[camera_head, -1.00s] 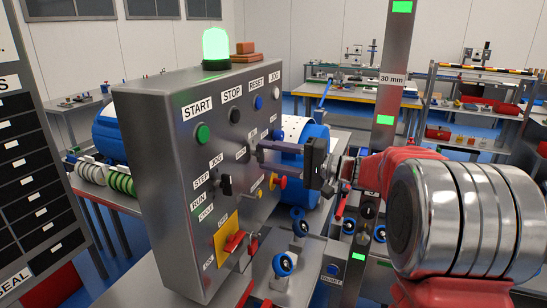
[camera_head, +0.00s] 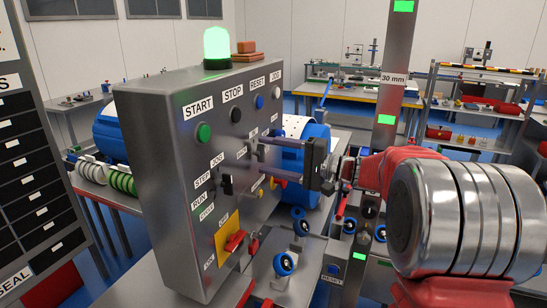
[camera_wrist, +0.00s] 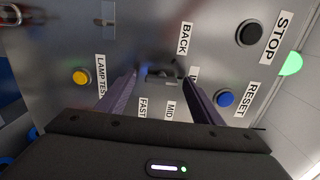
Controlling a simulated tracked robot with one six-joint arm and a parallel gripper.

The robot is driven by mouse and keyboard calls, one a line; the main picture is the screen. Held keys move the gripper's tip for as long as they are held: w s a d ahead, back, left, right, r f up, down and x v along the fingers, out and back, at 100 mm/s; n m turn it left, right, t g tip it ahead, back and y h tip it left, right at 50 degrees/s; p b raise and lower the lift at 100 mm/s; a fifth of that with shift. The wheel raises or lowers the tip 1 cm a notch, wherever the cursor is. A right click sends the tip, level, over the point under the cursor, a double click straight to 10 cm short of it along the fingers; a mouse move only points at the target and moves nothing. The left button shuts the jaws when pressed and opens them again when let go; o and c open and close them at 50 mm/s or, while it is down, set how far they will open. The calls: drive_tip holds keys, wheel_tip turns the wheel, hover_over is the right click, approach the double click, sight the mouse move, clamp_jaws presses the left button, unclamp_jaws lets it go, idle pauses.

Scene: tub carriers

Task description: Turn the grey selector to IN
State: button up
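The control panel (camera_head: 170,150) stands upright in front of me, with labelled buttons and selectors. My gripper (camera_head: 259,152) points at its face with two fingers apart. In the wrist view, a grey-dark selector knob (camera_wrist: 165,72) shows between the fingertips (camera_wrist: 162,78). The labels BACK, MID and FAST are near it, and another label is partly covered by the right finger. I cannot read IN, nor tell whether the fingers touch the knob. In the head view the fingers largely hide this spot. A black selector (camera_head: 226,184) sits lower left by STEP, JOG and RUN.
Around the gripper are a blue RESET button (camera_wrist: 225,99), a black STOP button (camera_wrist: 249,33) and a yellow LAMP TEST button (camera_wrist: 81,77). A green START button (camera_head: 203,132) is further left. A red-handled switch on a yellow plate (camera_head: 228,238) sits low on the panel.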

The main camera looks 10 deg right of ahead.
drive_tip(key=v, duration=1.3)
drive_tip(key=shift+s+d, duration=0.25)
drive_tip(key=shift+d, duration=0.1)
